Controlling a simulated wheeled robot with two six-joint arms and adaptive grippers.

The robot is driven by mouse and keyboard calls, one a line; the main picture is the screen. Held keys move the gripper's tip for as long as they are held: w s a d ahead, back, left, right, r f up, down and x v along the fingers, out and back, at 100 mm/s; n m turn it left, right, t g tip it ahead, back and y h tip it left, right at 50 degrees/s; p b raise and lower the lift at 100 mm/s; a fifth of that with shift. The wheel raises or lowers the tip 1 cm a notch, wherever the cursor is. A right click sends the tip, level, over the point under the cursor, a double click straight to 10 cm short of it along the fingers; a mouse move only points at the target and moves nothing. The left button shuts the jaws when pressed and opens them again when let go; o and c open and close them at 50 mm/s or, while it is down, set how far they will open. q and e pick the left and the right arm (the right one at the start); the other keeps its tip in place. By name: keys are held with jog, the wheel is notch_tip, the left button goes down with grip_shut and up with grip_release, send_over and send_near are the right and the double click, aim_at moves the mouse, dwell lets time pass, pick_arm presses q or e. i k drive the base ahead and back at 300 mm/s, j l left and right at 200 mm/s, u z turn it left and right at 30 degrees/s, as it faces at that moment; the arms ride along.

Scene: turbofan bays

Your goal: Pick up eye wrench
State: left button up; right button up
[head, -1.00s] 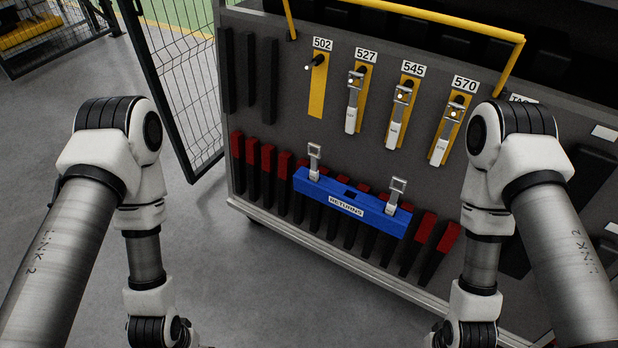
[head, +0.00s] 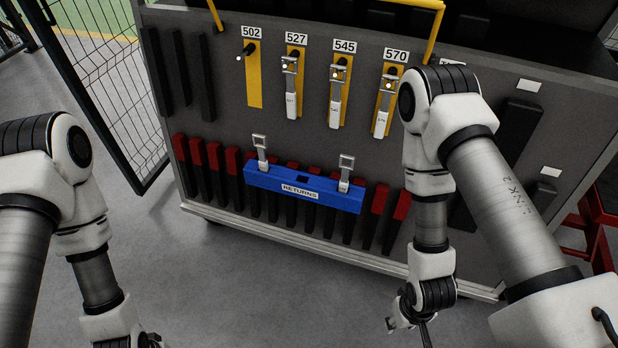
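Three wrench-like tools with square metal heads and pale labelled shanks hang on yellow strips on the grey panel: one under 527 (head: 291,95), one under 545 (head: 336,95), one under 570 (head: 383,105). The yellow strip under 502 (head: 254,85) has only a bare peg. Two similar tools, left (head: 261,150) and right (head: 345,172), stand upright in the blue RETURNS holder (head: 270,181). Which is the eye wrench I cannot tell. What may be the edge of my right gripper (head: 392,324) shows low, below the cart, holding nothing visible. My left gripper is out of view.
The panel belongs to a wheeled cart with a pale bottom rail (head: 290,238). Black and red-topped slots (head: 214,158) line its lower part. A yellow handle (head: 433,30) sticks out above. A black mesh fence (head: 100,90) stands at left. The grey floor in front is clear.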

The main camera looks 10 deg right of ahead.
aim_at(344, 183)
jog(key=z, duration=0.3)
jog(key=i+j+z, duration=0.15)
jog(key=j+z, duration=0.25)
jog(key=i+j+z, duration=0.15)
jog(key=j+z, duration=0.8)
jog(key=j, duration=1.25)
